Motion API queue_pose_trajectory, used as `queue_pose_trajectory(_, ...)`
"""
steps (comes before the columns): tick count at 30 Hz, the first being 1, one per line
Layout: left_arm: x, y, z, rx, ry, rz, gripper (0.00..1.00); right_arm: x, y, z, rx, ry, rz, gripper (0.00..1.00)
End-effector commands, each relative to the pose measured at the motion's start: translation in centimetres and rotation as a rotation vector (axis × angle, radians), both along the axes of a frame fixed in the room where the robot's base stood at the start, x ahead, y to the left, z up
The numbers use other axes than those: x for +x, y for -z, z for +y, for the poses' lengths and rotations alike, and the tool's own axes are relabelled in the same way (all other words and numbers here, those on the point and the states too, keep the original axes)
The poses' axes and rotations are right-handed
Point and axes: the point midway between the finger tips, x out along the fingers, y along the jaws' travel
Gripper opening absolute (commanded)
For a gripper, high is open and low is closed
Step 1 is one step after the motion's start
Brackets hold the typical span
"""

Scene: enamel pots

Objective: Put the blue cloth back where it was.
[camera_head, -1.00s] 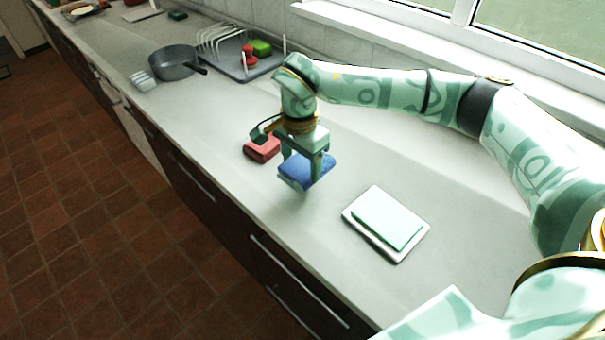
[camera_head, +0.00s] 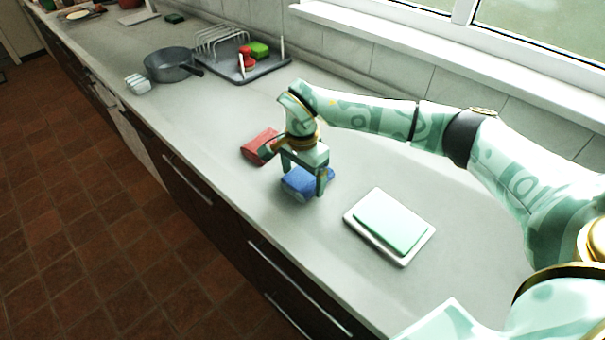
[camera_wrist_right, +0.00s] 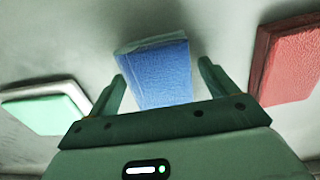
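The blue cloth (camera_head: 300,184), a folded block, lies on the counter just right of the red cloth (camera_head: 259,146). My right gripper (camera_head: 305,182) is above the blue cloth, pointing down, with its fingers spread on either side of it. In the right wrist view the blue cloth (camera_wrist_right: 160,75) sits between the open fingers (camera_wrist_right: 160,85), with a clear gap at the right finger. The red cloth also shows there at the right (camera_wrist_right: 292,62). My left gripper is not in view.
A mint-green block (camera_head: 391,222) lies on a white tray (camera_head: 404,262) to the right. A grey pan (camera_head: 168,65), a small pale ribbed item (camera_head: 138,84) and a drying rack tray (camera_head: 262,68) stand farther back. The counter's front edge is close by; a window sill runs behind.

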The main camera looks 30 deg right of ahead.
Motion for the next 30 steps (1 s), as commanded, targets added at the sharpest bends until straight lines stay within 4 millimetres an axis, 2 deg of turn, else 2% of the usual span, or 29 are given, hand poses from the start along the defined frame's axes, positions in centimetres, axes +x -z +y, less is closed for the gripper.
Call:
queue_pose_trajectory(8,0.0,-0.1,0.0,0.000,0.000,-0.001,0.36,0.1,-0.5,0.0,0.001,0.000,-0.003,0.85)
queue_pose_trajectory(11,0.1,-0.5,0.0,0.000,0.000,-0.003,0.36,0.2,-1.9,0.0,0.001,0.000,-0.007,0.85)
queue_pose_trajectory(21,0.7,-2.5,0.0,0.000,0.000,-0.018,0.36,0.3,-9.6,0.0,0.000,0.000,-0.007,0.85)
queue_pose_trajectory(25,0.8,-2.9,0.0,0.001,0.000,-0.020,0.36,0.3,-11.4,0.0,0.001,0.000,-0.006,0.85)
queue_pose_trajectory(30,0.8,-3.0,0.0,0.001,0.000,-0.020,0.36,0.3,-12.2,0.1,0.002,0.001,-0.002,0.85)
